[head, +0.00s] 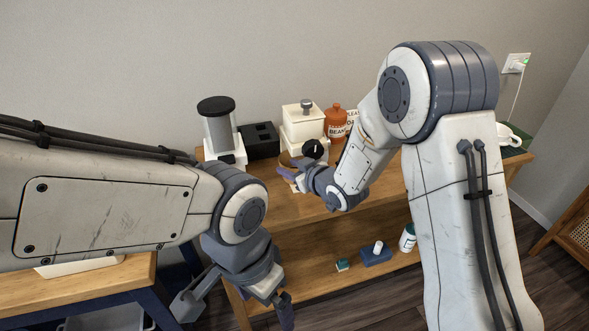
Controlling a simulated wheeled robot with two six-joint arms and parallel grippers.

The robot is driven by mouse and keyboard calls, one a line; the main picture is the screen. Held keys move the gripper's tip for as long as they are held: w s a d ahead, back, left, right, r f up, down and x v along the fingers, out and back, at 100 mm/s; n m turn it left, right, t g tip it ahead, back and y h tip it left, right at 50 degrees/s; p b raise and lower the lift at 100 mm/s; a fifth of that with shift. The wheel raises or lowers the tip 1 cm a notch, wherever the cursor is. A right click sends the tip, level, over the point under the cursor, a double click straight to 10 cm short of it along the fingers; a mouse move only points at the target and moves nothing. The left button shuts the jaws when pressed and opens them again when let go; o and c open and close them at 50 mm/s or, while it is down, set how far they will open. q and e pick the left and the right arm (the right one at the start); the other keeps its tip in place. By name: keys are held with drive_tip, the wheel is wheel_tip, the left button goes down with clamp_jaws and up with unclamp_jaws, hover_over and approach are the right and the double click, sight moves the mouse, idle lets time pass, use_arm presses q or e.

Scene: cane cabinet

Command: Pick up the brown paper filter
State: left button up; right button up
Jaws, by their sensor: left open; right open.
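A small tan-brown edge (286,157) shows at the foot of the white grinder, just behind my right gripper. It may be the brown paper filter, but it is mostly hidden and I cannot tell for sure. My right gripper (291,173) is open, low over the wooden cabinet top in front of the grinder. I cannot tell whether it touches the brown thing. My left gripper (236,312) is open, hanging low in front of the cabinet's left end, well away from it.
A white-and-grey grinder (302,124), a black box (260,141), a dark-topped canister machine (219,128) and an orange-brown beans jar (336,121) stand along the wall. The lower shelf (316,250) holds a blue box (376,256) and a white bottle (407,238).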

clamp_jaws()
drive_tip(key=shift+r, duration=0.15)
